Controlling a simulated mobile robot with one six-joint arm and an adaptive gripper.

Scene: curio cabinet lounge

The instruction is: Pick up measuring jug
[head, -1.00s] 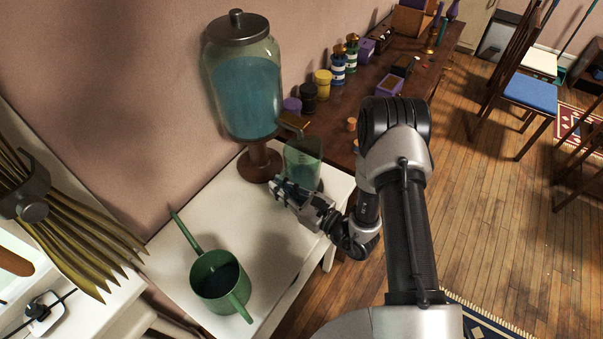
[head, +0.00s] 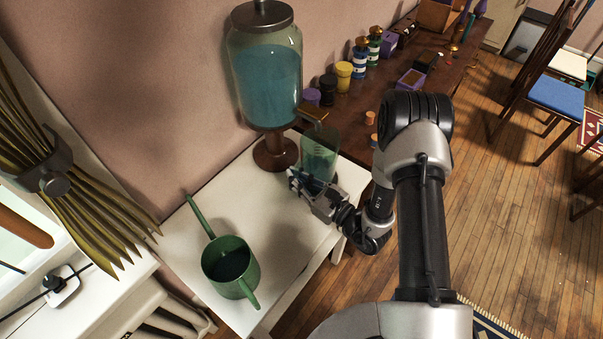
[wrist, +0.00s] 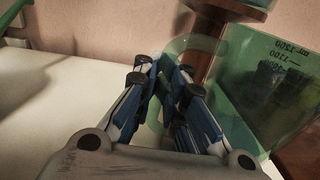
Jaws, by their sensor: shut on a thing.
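The measuring jug (head: 320,158) is clear green, with printed volume marks that show on its wall in the wrist view (wrist: 268,85). It stands upright at the far end of the white table, under the spout of the dispenser. My gripper (head: 303,183) reaches it from the near side. In the wrist view its blue-lined fingers (wrist: 160,72) are shut on the jug's see-through handle, left of the jug's body. The jug's base is partly hidden by my gripper in the head view, and I cannot tell whether it touches the table.
The glass dispenser (head: 268,80) of blue liquid stands close behind the jug on a wooden foot. A green pot (head: 231,265) sits nearer on the white table (head: 210,190). A dark wooden table (head: 400,65) with several small jars lies beyond.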

